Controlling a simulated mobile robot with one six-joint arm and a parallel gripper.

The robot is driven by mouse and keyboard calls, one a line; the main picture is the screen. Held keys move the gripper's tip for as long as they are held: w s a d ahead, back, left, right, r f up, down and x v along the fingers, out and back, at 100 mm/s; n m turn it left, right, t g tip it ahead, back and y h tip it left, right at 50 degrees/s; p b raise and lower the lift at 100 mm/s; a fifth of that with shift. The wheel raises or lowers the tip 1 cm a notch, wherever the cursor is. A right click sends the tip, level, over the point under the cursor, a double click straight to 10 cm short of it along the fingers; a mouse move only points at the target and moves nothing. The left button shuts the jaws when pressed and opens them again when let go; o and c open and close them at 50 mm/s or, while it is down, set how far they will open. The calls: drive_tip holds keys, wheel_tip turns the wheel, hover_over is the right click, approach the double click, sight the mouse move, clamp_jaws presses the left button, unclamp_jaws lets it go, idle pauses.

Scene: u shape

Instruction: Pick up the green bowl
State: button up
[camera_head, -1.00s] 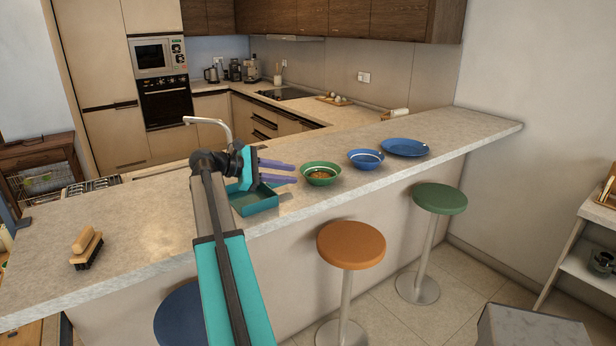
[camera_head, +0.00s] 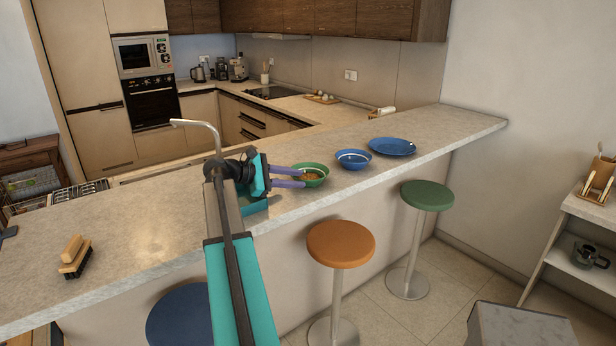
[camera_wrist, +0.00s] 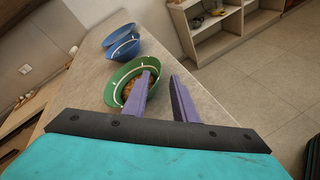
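The green bowl (camera_head: 313,170) stands upright on the stone counter, with brownish food in it. It also shows in the wrist view (camera_wrist: 116,77), just beyond my fingers. My gripper (camera_head: 303,177) is open, with its two purple fingers apart and pointing at the bowl. In the wrist view my gripper (camera_wrist: 166,87) has its left finger overlapping the bowl's right side and its right finger outside the bowl, to the right. I cannot tell whether a finger touches the rim. Nothing is held between the fingers.
A blue bowl (camera_head: 353,160) and a blue plate (camera_head: 392,146) stand farther right on the counter (camera_head: 440,126). A brush (camera_head: 75,257) lies at the left. A teal tray (camera_head: 254,208) is mostly hidden behind my arm. Stools (camera_head: 341,246) stand along the counter's front.

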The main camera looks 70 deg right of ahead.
drive_tip(key=shift+s+d+f, duration=0.2)
drive_tip(key=shift+s+d, duration=0.15)
drive_tip(key=shift+s, duration=0.05)
drive_tip(key=shift+s+d, duration=0.1)
drive_tip(key=shift+p+x, duration=1.35)
drive_tip(key=shift+x, duration=1.1)
clamp_jaws()
